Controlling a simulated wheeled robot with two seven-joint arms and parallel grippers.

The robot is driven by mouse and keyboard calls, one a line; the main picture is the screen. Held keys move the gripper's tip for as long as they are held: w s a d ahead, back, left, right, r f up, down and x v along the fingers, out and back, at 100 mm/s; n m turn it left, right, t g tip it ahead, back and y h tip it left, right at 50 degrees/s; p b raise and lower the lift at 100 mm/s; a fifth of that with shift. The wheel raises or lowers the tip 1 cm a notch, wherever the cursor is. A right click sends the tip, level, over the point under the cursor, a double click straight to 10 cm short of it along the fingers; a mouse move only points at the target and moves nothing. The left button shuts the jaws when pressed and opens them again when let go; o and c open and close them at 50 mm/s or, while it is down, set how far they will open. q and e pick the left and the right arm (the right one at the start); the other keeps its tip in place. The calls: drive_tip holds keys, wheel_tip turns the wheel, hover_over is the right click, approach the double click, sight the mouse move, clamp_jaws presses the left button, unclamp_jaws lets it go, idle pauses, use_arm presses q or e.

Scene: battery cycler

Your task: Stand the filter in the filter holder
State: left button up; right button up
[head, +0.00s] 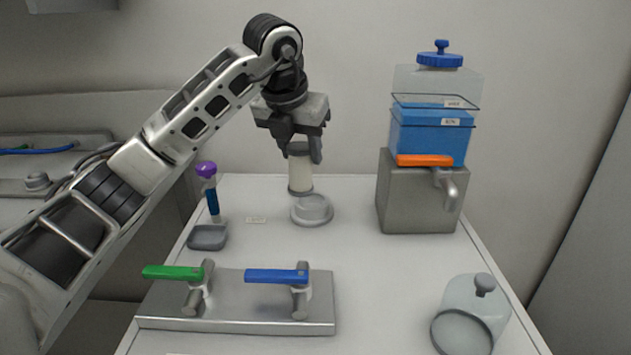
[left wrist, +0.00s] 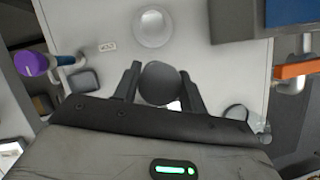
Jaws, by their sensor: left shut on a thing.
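The filter (head: 300,173) is a pale upright cylinder with grey ends. My left gripper (head: 302,150) is shut on its upper end and holds it upright. In the left wrist view the filter's round dark top (left wrist: 160,82) shows between the fingers of the left gripper (left wrist: 158,88). The filter holder (head: 312,210) is a round grey-white cup on the table. The filter's lower end is just above and slightly left of the holder in the head view, seemingly apart from it. The holder (left wrist: 153,27) also shows beyond the filter in the left wrist view. My right gripper is out of view.
A purple-capped tube (head: 208,190) stands by a small grey tray (head: 208,237) on the left. A metal plate with green and blue valve handles (head: 235,318) lies in front. A blue tank on a steel block (head: 415,205) stands right, a glass dome (head: 475,315) at front right.

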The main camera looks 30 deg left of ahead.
use_arm(q)
drive_tip(key=shift+w+a+f+p, duration=0.1)
drive_tip(key=shift+w+a+f, duration=0.35)
drive_tip(key=shift+w+f, duration=1.25)
drive_tip(key=shift+w+a+f+p, duration=0.15)
drive_tip(key=shift+w+a+f, duration=0.35)
drive_tip(key=shift+w+f, duration=1.25)
drive_tip(key=shift+w+a+f+p, duration=0.1)
drive_tip(key=shift+w+a+f, duration=0.35)
drive_tip(key=shift+w+f, duration=1.25)
drive_tip(key=shift+s+f, duration=0.4)
drive_tip(key=shift+s, duration=0.05)
drive_tip(key=shift+f, duration=0.15)
drive_tip(key=o, duration=1)
drive_tip(key=shift+c, duration=0.2)
drive_tip(key=v, duration=1.2)
